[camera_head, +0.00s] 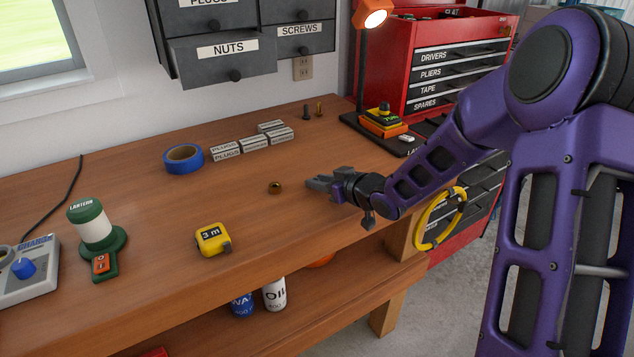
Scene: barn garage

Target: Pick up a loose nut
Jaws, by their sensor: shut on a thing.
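A small brass nut (275,188) lies loose on the wooden workbench (180,220), near the middle. My gripper (312,184) is low over the bench, just right of that nut and apart from it, with its fingers pointing left. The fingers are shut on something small. The fingers hide it, and I cannot tell what it is.
A yellow tape measure (213,239) sits front left of the nut. Blue tape (183,159), several small boxes (254,144) and two upright bolts (306,111) stand behind. A green lantern (96,230) is at left. The bench around the nut is clear.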

